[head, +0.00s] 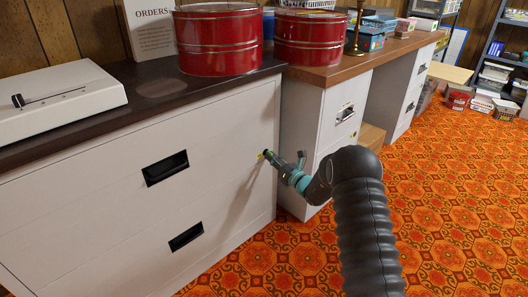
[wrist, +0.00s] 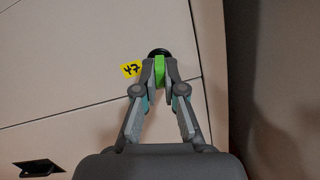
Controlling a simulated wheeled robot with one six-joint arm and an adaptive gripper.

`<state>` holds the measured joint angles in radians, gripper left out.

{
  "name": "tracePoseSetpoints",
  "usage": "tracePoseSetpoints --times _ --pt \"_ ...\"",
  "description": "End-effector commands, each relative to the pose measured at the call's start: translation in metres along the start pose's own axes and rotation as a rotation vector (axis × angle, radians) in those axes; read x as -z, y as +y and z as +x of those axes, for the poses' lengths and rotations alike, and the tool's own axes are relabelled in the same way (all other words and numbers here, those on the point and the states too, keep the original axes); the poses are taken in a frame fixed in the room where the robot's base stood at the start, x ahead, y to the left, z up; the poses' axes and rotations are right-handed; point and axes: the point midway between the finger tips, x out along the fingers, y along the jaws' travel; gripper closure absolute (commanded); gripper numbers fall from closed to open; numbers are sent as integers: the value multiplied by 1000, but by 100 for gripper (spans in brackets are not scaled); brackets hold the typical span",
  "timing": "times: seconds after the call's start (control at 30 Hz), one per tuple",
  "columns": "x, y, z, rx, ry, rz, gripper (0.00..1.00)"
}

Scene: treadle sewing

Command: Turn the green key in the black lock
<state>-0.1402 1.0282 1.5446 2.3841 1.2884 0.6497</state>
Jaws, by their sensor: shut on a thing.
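The green key (wrist: 159,70) is between the fingertips of my gripper (wrist: 160,78) in the wrist view, and the fingers are shut on it. The black lock (wrist: 159,53) shows as a dark round rim just beyond the key, on the white cabinet front (wrist: 80,70). The key's tip is hidden, so how deep it sits cannot be told. In the head view my gripper (head: 272,160) reaches the cabinet's right side near its upper drawer. The key and lock are too small there to make out clearly.
Black recessed drawer handles (head: 165,168) are further left. A second cabinet (head: 330,115) stands to the right. The orange patterned carpet (head: 455,200) is open at right.

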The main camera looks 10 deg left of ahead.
Motion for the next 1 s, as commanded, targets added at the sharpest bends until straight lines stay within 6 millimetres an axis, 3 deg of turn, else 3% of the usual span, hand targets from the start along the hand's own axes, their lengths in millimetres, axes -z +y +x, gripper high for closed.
tracePoseSetpoints --times 0.17,0.5,0.83,1.0 --pt "1 0 0 1 1 8 100" --pt "0 2 0 36 2 243 100" --pt "1 2 0 39 1 263 100" --pt "-1 3 0 53 1 359 100"
